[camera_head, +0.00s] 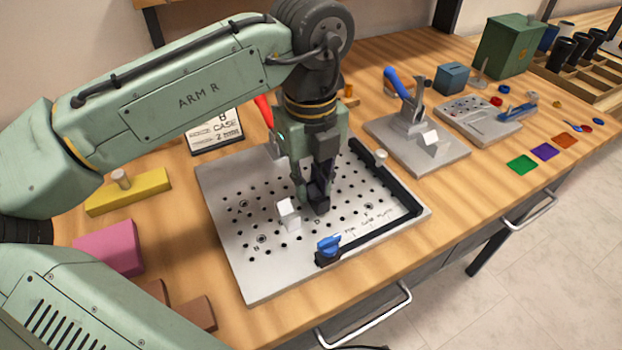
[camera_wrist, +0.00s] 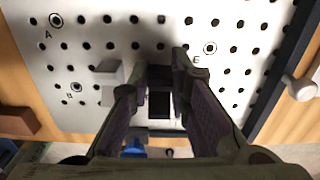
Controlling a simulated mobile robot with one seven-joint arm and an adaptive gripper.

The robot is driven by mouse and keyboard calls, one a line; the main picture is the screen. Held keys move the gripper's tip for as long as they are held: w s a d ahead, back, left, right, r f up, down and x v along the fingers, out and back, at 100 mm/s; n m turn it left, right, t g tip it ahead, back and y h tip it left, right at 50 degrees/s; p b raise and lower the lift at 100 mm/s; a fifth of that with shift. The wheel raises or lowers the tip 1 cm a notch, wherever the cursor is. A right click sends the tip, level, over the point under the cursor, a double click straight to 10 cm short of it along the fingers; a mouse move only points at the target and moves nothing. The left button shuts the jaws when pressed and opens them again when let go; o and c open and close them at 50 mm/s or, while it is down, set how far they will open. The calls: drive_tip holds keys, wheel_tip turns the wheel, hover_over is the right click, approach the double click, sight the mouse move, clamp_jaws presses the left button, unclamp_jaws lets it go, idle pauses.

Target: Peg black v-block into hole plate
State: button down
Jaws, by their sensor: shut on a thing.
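The grey hole plate (camera_head: 262,277) lies flat on the wooden bench, with rows of holes and some ringed, lettered ones. It fills most of the wrist view (camera_wrist: 85,25), where the letters A, B and E can be read. My gripper (camera_head: 314,192) points down over the middle of the plate. It is shut on the black v-block (camera_head: 320,198), which shows between the fingers in the wrist view (camera_wrist: 159,103). The fingers hide much of the block. I cannot tell whether its underside touches the plate or sits in holes.
A white block (camera_head: 288,213) stands on the plate just left of my gripper. A black rail (camera_head: 385,233) with a blue knob (camera_head: 328,246) edges the plate's front right. A clamp stand (camera_head: 417,145) is further right. Yellow (camera_head: 130,192) and pink (camera_head: 108,247) blocks lie left.

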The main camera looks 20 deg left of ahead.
drive_tip(key=shift+f, duration=0.45)
drive_tip(key=c, duration=1.4)
unclamp_jaws()
wheel_tip(320, 180, up, 12)
